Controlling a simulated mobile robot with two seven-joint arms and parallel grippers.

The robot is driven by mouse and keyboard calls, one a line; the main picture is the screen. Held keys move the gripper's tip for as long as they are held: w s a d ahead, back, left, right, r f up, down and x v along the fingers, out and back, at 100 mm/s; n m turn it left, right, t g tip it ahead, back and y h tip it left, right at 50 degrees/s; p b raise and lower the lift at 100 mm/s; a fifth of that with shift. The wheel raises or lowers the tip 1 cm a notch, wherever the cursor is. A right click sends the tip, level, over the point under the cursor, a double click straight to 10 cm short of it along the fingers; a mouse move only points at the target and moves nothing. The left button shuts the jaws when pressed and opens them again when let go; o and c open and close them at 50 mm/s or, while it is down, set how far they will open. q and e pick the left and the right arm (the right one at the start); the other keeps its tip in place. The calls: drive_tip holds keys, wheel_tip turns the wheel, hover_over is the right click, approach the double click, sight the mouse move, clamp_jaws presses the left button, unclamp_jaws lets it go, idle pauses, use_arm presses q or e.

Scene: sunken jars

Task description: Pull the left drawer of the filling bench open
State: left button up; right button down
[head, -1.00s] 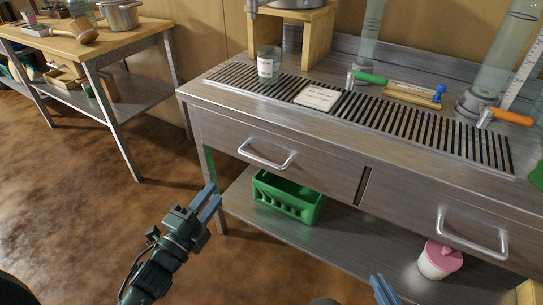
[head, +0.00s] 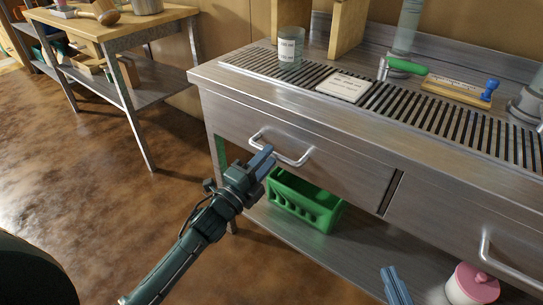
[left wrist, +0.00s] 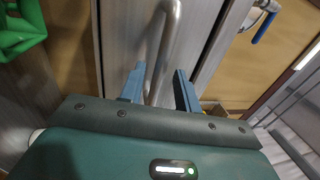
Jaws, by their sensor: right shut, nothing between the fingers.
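The left drawer (head: 330,165) of the steel filling bench is shut, its front flush with the bench. Its silver bar handle (head: 293,160) is partly covered by my left gripper (head: 264,158), which is at the handle's left part. In the left wrist view, the handle (left wrist: 168,40) runs between the two blue fingers of my left gripper (left wrist: 160,88), with a gap on each side. These fingers are open. My right gripper (head: 396,284) is low at the bottom edge, in front of the lower shelf, shut and empty.
A green crate (head: 305,205) sits on the lower shelf below the drawer. The right drawer (head: 450,225) is shut. A pink-lidded pot (head: 472,285) stands low at right. A glass jar (head: 290,48) stands on the slatted top. The floor at left is clear.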

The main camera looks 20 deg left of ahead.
use_arm(q)
drive_tip(key=shift+x, duration=1.25)
drive_tip(key=shift+c, duration=0.4)
clamp_jaws()
